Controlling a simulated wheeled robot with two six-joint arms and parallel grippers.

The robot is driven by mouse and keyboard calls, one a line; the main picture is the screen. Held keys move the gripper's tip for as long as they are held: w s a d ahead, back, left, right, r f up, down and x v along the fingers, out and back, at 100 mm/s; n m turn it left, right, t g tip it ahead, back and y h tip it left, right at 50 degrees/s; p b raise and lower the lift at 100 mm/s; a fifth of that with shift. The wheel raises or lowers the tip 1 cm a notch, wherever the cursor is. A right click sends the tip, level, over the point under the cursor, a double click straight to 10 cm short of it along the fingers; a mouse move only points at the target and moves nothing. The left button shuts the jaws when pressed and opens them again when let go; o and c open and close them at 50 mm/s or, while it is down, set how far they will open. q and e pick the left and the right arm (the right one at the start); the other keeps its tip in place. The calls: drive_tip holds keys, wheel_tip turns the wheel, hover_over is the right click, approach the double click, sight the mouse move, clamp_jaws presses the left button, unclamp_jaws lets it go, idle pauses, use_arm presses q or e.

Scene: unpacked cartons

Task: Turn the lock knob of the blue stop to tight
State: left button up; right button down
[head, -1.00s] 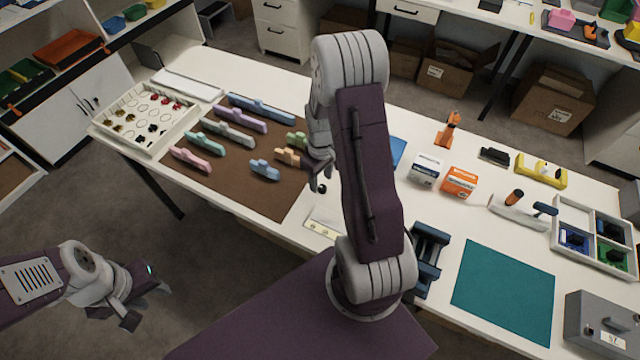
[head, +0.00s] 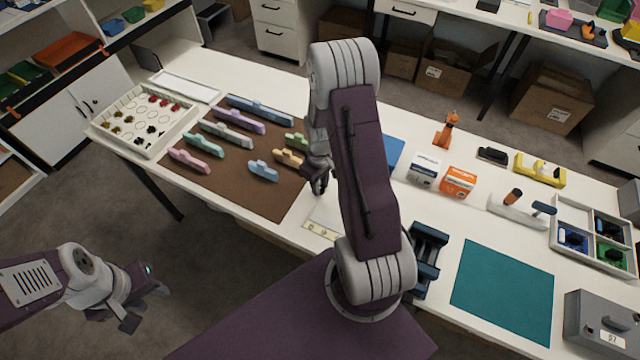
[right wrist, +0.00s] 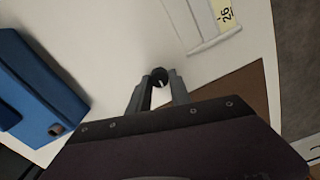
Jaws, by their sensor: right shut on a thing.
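A blue block-like piece (right wrist: 35,88) with a small round hole or fitting lies at the left of the right wrist view. A blue surface also shows in the head view (head: 396,151), partly behind my right arm. I cannot tell for sure that this is the blue stop. My right gripper (right wrist: 160,82) is shut on a small dark round knob (right wrist: 159,74) over the white table. What the knob is attached to is hidden. In the head view the right gripper (head: 319,184) is beside the brown mat's right edge. My left gripper (head: 146,303) is open and empty, off the table.
A white piece with a yellow scale strip (right wrist: 229,16) lies close to the right gripper. The brown mat (head: 225,183) holds several coloured pieces. White and orange boxes (head: 458,181) stand right of my arm. A teal mat (head: 503,292) lies clear at front right.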

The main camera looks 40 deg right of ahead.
sight(321, 187)
drive_tip(key=m+p, duration=0.1)
drive_tip(key=m, duration=0.3)
drive_tip(key=shift+r+m, duration=0.15)
drive_tip(key=shift+m, duration=0.15)
drive_tip(key=m+p, duration=0.1)
drive_tip(key=m, duration=0.3)
drive_tip(key=shift+d+p, duration=0.1)
drive_tip(key=shift+p, duration=0.2)
drive_tip(key=m+p, duration=0.1)
drive_tip(key=m, duration=0.4)
drive_tip(key=shift+d+m, duration=0.1)
drive_tip(key=shift+m, duration=2.1)
drive_tip(key=c, duration=1.2)
unclamp_jaws()
drive_tip(key=shift+s, duration=0.1)
wheel_tip(321, 187, up, 9)
drive_tip(key=shift+f+p, duration=0.1)
drive_tip(key=shift+p, duration=0.2)
